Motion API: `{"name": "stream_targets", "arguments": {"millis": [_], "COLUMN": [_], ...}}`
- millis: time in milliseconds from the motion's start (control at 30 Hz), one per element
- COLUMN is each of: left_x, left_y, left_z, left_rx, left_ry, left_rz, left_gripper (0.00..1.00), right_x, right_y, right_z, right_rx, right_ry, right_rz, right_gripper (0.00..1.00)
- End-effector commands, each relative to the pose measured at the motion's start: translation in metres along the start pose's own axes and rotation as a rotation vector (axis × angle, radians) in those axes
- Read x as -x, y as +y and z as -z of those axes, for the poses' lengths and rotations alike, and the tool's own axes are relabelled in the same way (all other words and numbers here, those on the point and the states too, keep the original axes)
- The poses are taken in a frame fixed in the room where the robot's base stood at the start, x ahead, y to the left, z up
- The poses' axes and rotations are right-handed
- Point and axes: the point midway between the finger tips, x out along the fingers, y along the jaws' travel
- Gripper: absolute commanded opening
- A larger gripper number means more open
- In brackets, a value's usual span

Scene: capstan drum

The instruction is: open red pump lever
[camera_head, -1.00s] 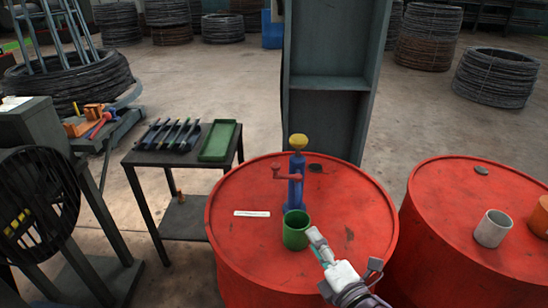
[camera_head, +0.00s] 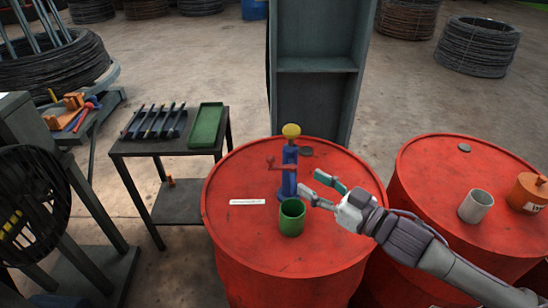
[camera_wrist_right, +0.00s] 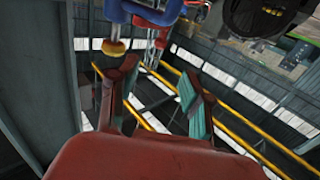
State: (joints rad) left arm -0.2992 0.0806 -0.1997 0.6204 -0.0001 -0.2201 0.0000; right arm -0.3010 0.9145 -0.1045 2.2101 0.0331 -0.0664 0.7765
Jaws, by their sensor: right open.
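The pump (camera_head: 288,182) is blue with a yellow knob (camera_head: 291,131) on top and stands upright on the red drum. Its red lever (camera_head: 278,166) sticks out to the left below the knob. A green cup (camera_head: 292,222) stands in front of the pump. My right gripper (camera_head: 318,186) is open and empty, just right of the pump and apart from the lever. The wrist view shows its two fingers (camera_wrist_right: 158,88) spread, with the blue pump (camera_wrist_right: 150,10), the yellow knob (camera_wrist_right: 113,46) and red lever beyond them. My left gripper is not in view.
The red drum top (camera_head: 240,230) also bears a white strip (camera_head: 247,202). A second red drum (camera_head: 425,160) at right holds a grey cup (camera_head: 475,206) and an orange container (camera_head: 528,193). A side table (camera_head: 165,150) with a green tray (camera_head: 206,127) stands left.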

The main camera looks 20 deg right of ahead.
Motion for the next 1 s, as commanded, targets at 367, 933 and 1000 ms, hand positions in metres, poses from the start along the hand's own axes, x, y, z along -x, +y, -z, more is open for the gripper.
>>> {"name": "stream_targets", "arguments": {"millis": [367,933,1000], "left_x": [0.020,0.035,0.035], "left_y": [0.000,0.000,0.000], "left_z": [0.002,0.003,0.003], "left_rx": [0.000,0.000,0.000], "left_ry": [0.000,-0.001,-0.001], "left_rz": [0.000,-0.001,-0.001], "left_gripper": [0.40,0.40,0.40], "right_x": [-0.064,-0.120,-0.120], "right_y": [0.000,-0.001,-0.001], "right_z": [0.005,0.000,0.000], "right_rx": [0.003,0.003,0.003], "right_ry": [0.004,-0.001,-0.001], "right_rz": [0.000,0.001,0.000], "right_gripper": [0.49,0.49,0.49]}}
